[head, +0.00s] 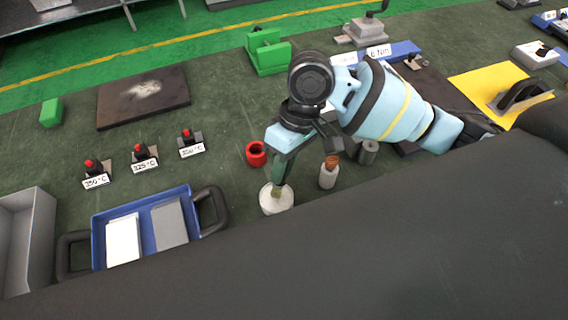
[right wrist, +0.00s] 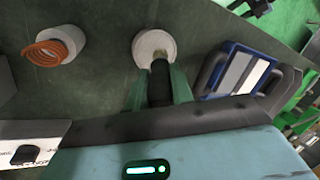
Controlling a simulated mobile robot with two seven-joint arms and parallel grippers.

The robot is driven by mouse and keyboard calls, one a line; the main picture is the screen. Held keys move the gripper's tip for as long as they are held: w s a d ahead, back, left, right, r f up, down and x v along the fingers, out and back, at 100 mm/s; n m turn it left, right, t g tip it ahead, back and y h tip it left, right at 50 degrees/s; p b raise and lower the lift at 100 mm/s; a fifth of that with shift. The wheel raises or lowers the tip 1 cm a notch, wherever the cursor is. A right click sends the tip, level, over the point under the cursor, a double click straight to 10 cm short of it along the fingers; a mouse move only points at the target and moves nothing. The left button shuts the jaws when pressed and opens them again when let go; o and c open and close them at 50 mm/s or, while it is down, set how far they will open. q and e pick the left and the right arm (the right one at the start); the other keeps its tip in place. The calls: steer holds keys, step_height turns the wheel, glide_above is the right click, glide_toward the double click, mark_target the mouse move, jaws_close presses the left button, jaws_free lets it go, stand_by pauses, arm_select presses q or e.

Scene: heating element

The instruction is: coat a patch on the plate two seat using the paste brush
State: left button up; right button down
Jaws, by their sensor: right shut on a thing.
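My right gripper (head: 281,172) points down and is shut on the paste brush (head: 276,190). The brush's lower end is at the white round pot (head: 277,203); whether it touches paste inside, I cannot tell. In the right wrist view the green fingers (right wrist: 160,88) hold the dark brush handle (right wrist: 160,78), with the pot (right wrist: 154,43) at its far end. A dark brown plate (head: 118,112) with a whitish smear lies at the back left, apart from the brush. Nothing visible marks which surface is the plate two seat. My left gripper is not in view.
A red ring (head: 256,153) and a grey cup with a copper coil (head: 328,176) stand near the pot. Three red-knobbed stands with temperature labels (head: 145,155) and a blue tray (head: 98,228) are left. Green blocks (head: 268,55) stand behind; a yellow mat (head: 478,83) lies right.

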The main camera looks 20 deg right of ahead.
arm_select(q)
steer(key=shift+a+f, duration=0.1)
arm_select(e)
steer(key=shift+f, duration=0.2)
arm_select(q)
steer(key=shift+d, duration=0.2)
arm_select(e)
steer(key=shift+f, duration=0.25)
steer(key=shift+f, duration=0.15)
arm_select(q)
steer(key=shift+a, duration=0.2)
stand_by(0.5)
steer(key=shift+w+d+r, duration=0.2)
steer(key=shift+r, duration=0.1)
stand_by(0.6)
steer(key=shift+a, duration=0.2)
arm_select(e)
steer(key=shift+f, duration=0.1)
stand_by(0.5)
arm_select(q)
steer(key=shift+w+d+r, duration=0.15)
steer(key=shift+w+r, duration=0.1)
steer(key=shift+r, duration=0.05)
arm_select(e)
steer(key=shift+s, duration=0.1)
stand_by(0.6)
steer(key=shift+f, duration=0.1)
stand_by(0.4)
